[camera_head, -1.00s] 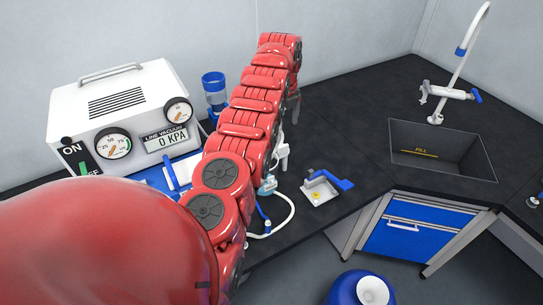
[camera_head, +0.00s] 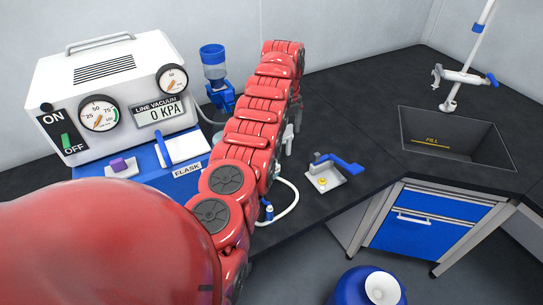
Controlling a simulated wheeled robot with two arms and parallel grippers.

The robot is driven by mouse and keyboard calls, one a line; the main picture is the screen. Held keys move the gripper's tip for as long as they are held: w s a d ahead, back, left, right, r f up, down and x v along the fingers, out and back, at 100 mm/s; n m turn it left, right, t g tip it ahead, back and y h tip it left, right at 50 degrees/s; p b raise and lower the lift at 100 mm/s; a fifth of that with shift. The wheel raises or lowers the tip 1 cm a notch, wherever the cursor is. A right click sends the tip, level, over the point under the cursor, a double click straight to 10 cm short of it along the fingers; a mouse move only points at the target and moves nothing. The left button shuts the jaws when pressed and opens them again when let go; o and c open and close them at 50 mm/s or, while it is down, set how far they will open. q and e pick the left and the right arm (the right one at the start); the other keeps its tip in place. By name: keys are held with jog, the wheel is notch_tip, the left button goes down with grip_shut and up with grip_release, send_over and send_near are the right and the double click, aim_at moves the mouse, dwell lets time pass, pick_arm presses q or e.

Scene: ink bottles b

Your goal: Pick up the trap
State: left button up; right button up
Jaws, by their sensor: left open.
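My red left arm crosses the middle of the view, and its grey left gripper (camera_head: 289,138) hangs past the arm's far end, low over the black bench. The gripper is open; its fingers are small and partly covered by the arm. I cannot make out the trap for sure; the arm hides part of the bench beside the gripper. A white hose (camera_head: 290,205) with a blue-and-white fitting (camera_head: 267,211) comes out from behind the arm on the bench. My right gripper is not in view.
A white vacuum box (camera_head: 110,85) reads 0 KPA, with its switch by OFF. A blue FLASK-labelled station (camera_head: 180,180) is before it. A blue cup-like device (camera_head: 214,75) stands behind.

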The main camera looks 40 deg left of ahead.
pick_arm(q)
jog(key=shift+f+p, duration=0.4)
jog(key=shift+f, duration=0.1)
jog(key=f+p, duration=0.1)
jog(key=f, duration=0.2)
jog(key=shift+s+d+f+p, duration=0.1)
jog(key=shift+d+p, duration=0.1)
jog(key=shift+p, duration=0.2)
jog(key=shift+f, duration=0.65)
grip_shut()
